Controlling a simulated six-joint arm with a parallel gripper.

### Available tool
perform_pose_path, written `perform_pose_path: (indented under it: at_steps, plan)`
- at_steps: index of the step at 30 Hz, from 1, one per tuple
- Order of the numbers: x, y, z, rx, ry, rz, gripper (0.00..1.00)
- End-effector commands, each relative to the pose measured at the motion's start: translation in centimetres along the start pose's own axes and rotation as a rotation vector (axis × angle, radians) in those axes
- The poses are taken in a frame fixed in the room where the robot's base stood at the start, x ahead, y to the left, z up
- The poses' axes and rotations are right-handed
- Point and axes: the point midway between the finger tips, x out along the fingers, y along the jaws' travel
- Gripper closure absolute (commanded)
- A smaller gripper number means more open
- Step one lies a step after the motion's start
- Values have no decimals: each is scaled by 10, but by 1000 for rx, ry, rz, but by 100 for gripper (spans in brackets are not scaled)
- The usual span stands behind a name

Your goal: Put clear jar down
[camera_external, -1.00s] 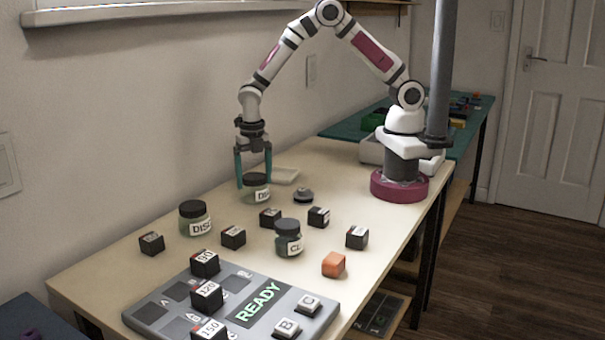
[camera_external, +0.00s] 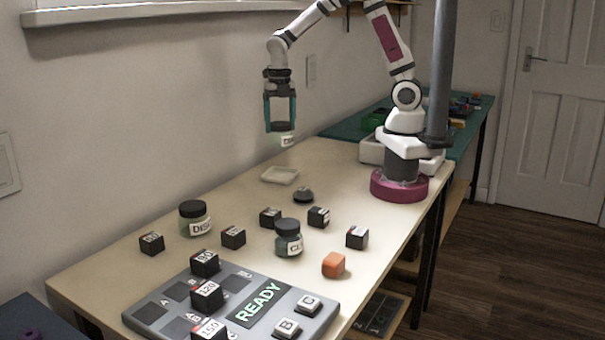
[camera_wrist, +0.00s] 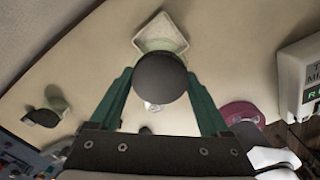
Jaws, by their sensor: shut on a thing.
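My gripper (camera_external: 280,125) is shut on a dark-lidded jar (camera_external: 287,140) and holds it upright, high above the table. Its label is too small to read fully now. In the wrist view the round dark lid (camera_wrist: 160,78) fills the space between the teal fingers and hides the jar's body. A second jar (camera_external: 288,242), with a dark lid and a label starting "CL", stands on the table in front. A third jar (camera_external: 194,222), labelled with letters starting "DIS", stands at the left.
A shallow white tray (camera_external: 280,175) lies on the table below my gripper, and a dark round piece (camera_external: 303,195) lies near it. A grey panel reading "READY" (camera_external: 262,303) is at the front.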

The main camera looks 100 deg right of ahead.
Motion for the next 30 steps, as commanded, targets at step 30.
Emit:
perform_pose_path:
  at_steps: [30]
  plan:
    - [94, 0, 8, 165, 1, -5, 100]
